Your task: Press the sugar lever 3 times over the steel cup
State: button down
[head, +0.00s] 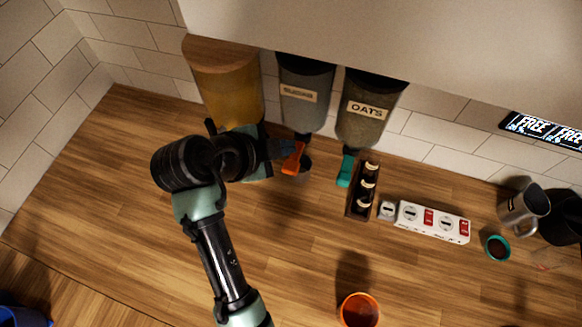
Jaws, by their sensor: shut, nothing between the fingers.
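The sugar dispenser (304,82) hangs at the back wall, with a label that reads SUGAR. Its orange lever (294,158) sticks out at the front below it. My gripper (280,149) is shut and empty, just left of the orange lever. Its tip looks close to the lever, but I cannot tell whether they touch. A small dark round shape shows behind the lever; I cannot tell whether it is a spout or a cup. A steel cup (522,209) with a handle stands at the far right, away from the dispenser.
A dark rack (363,190) of small bottles and a white power strip (433,222) lie on the wooden counter. An orange cup (359,310) stands at the front.

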aim_at(289, 165)
jog(key=shift+f+b, duration=1.15)
jog(key=shift+f, duration=0.85)
dwell(0.3)
jog(key=shift+f+b, duration=0.45)
jog(key=shift+f+b, duration=1)
jog(key=shift+f, duration=0.25)
dwell(1.1)
jog(key=shift+r, duration=0.15)
jog(key=shift+r+p, duration=1.25)
jog(key=shift+r, duration=0.35)
jog(key=shift+r+p, duration=1.9)
jog(key=shift+r, duration=0.6)
